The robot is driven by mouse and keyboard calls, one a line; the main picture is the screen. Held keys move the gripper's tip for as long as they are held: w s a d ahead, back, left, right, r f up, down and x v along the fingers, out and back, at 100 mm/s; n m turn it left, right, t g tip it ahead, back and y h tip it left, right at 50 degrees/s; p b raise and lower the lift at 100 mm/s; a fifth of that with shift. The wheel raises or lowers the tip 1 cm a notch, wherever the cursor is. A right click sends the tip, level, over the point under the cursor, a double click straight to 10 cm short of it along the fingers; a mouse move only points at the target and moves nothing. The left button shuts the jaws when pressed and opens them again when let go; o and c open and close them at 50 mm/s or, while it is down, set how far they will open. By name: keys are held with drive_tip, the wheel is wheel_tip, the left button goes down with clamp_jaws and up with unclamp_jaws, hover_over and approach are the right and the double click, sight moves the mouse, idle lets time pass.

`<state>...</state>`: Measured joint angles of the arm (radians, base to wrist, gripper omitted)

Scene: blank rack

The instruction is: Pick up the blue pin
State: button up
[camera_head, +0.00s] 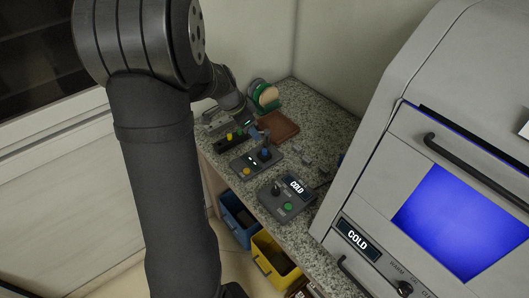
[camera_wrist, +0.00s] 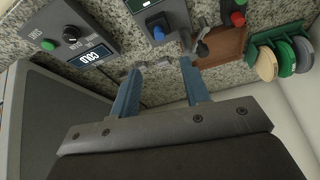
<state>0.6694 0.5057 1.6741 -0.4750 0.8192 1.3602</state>
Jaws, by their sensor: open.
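The blue pin (camera_head: 265,153) stands in a small grey block (camera_head: 247,165) on the speckled counter. In the wrist view the blue pin (camera_wrist: 158,29) shows at the top middle, in its grey block (camera_wrist: 172,13). My gripper (camera_wrist: 161,67) is open, its two blue-grey fingers apart with nothing held between them. In that picture the pin lies beyond the fingertips, apart from them. In the head view my gripper (camera_head: 256,134) is small and partly hidden among the parts near the brown tray.
A brown tray (camera_head: 282,127) and a rack of green and tan discs (camera_head: 265,95) stand at the back. A control box (camera_head: 287,198) reading COLD is in front. A large grey machine (camera_head: 430,150) stands at right. Blue (camera_head: 237,214) and yellow (camera_head: 275,263) bins sit below the counter.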

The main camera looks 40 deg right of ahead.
sight(264, 150)
drive_tip(key=x, duration=1.2)
drive_tip(key=shift+a+f, duration=0.1)
drive_tip(key=shift+a, duration=0.05)
clamp_jaws()
